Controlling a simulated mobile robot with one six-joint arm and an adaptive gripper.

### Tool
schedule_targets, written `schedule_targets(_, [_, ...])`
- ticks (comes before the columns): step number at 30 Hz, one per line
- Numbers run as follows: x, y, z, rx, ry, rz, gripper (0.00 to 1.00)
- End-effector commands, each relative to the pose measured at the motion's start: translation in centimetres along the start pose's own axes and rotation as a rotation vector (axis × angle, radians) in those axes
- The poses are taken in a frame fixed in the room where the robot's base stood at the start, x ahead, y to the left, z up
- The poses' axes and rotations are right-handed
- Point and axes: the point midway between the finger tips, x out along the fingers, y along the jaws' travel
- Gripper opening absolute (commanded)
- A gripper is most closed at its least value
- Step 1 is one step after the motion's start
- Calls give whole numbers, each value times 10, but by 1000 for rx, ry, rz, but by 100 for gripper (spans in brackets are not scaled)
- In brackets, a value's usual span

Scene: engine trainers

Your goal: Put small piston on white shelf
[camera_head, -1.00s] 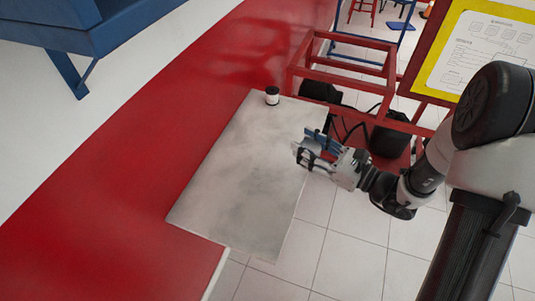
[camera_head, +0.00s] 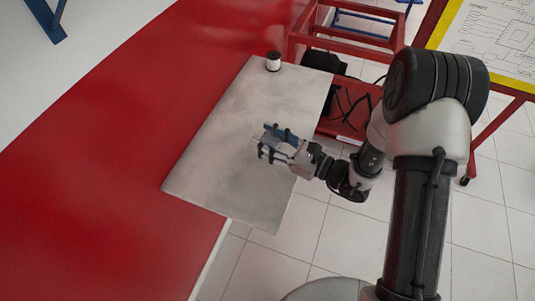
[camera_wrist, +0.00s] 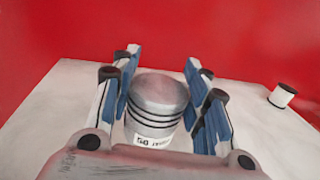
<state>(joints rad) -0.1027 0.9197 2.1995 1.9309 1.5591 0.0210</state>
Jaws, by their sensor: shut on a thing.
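My gripper (camera_head: 270,145) is over the right-hand middle of the white shelf (camera_head: 222,160), a pale, grey-smudged flat board. In the wrist view my gripper (camera_wrist: 160,100) is shut on a piston (camera_wrist: 158,95) with a grey domed top, dark ring grooves and a printed white band low on its side. The piston stands upright between the blue-padded fingers. Its underside is hidden, and I cannot tell whether it touches the shelf. The shelf also fills the lower wrist view (camera_wrist: 40,110).
A small white cylinder with dark ends (camera_head: 273,61) stands at the shelf's far end; it also shows in the wrist view (camera_wrist: 282,95). A red frame (camera_head: 350,35) stands behind. Most of the shelf is clear.

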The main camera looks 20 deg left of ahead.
Motion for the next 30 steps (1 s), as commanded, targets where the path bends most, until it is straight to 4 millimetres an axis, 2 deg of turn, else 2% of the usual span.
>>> schedule_targets(7, [0, 0, -19, 1, -1, 0, 0])
schedule_targets(13, [0, 0, -50, 2, -1, 0, 0])
schedule_targets(24, [0, 0, -54, -1, -2, 0, 0])
schedule_targets(25, [0, 0, -53, 0, -1, 0, 43])
schedule_targets(30, [0, 0, -53, 0, -1, 0, 55])
